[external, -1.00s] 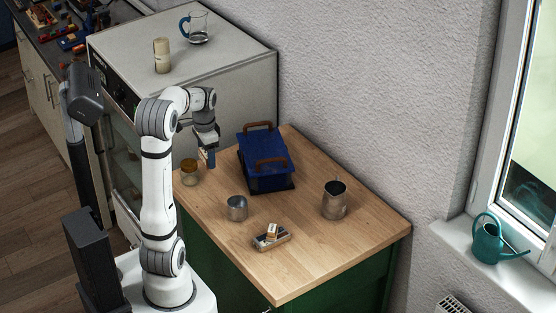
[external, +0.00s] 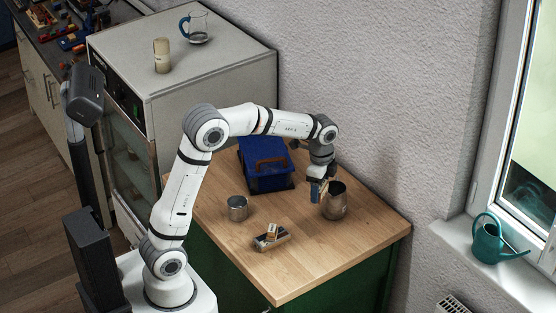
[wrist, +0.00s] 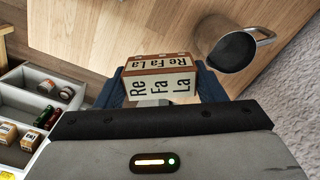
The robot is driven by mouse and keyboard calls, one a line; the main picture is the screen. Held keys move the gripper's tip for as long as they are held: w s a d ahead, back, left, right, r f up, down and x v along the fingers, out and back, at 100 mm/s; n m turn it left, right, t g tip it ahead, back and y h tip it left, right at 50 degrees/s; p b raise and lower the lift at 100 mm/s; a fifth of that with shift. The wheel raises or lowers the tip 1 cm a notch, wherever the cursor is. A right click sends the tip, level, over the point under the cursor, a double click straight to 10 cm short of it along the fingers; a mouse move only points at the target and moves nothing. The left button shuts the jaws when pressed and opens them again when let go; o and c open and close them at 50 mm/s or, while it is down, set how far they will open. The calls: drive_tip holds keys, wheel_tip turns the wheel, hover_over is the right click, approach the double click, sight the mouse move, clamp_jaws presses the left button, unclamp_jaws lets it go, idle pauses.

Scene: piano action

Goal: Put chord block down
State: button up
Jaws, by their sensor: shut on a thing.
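The chord block (wrist: 158,82) is a cream and brown block lettered Re, Fa, La. In the wrist view it sits between the two blue fingers of my gripper (wrist: 160,88), which is shut on it. In the external view my gripper (external: 318,190) points down over the right part of the wooden table, just left of the metal jug (external: 336,203). The block is too small to make out there. In the wrist view the jug (wrist: 232,52) lies to the upper right of the block, apart from it. The block's underside is hidden.
A blue toolbox (external: 265,180) stands behind and left of my gripper. A grey compartment tray (wrist: 40,72) with small items shows at left in the wrist view. A metal cup (external: 237,208) and a small tray (external: 262,246) holding a block stand nearer the front. The table's front right is clear.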

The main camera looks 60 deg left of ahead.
drive_tip(key=d+m, duration=0.2)
drive_tip(key=d, duration=0.6)
hover_over(332, 245)
wheel_tip(332, 245, down, 11)
drive_tip(key=shift+r+p, duration=0.1)
drive_tip(key=shift+p, duration=0.3)
drive_tip(key=shift+f, duration=2.15)
drive_tip(key=shift+f, duration=0.25)
drive_tip(key=o, duration=1)
drive_tip(key=shift+r, duration=0.15)
